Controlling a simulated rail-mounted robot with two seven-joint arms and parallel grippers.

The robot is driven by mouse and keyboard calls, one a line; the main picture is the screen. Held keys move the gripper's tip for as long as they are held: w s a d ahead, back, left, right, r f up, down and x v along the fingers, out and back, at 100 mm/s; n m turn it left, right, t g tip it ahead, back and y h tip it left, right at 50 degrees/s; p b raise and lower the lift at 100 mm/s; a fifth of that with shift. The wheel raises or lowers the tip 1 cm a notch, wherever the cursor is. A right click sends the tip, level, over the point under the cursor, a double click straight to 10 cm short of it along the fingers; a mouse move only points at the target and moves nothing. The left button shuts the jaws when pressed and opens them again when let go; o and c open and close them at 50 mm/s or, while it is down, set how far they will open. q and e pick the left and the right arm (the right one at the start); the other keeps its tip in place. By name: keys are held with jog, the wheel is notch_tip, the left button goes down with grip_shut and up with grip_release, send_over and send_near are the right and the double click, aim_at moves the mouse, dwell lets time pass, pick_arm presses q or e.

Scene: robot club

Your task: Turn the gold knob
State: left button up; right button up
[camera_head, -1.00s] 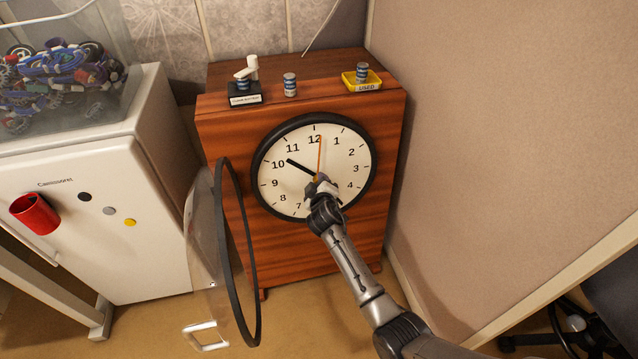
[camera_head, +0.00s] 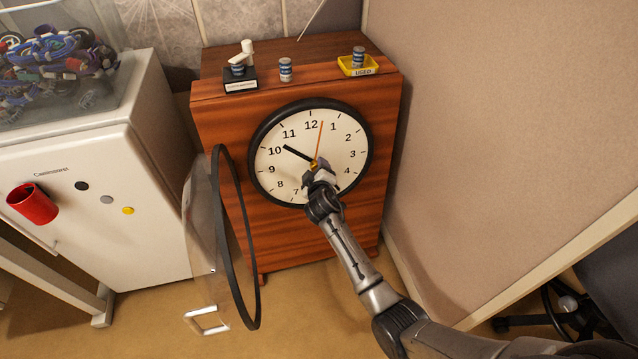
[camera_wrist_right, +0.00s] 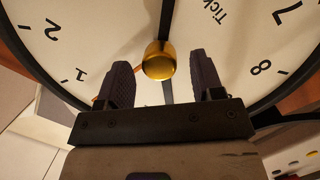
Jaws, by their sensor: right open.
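The gold knob (camera_head: 314,163) sits at the centre of the white clock face (camera_head: 275,175), mostly hidden behind my right gripper (camera_head: 319,170) in the head view. In the right wrist view the round, shiny gold knob (camera_wrist_right: 159,60) shows between the two dark fingers of my right gripper (camera_wrist_right: 164,82). The fingers are spread apart, with a visible gap on each side of the knob. The black hour hand (camera_head: 298,153) points near 10. A thin orange hand (camera_head: 319,138) points just right of 12. My left gripper is not in view.
The clock's clear round cover (camera_head: 207,230) hangs open at left. On the wooden cabinet (camera_head: 225,110) stand a black box with a white lever (camera_head: 240,84), a battery (camera_head: 286,70) and a yellow tray (camera_head: 373,71). A white fridge (camera_head: 90,160) is left, a partition wall (camera_head: 500,120) right.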

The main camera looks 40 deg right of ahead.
jog(key=p+v, duration=0.4)
jog(key=v, duration=0.8)
jog(key=shift+s+a, duration=0.15)
jog(key=shift+s, duration=0.2)
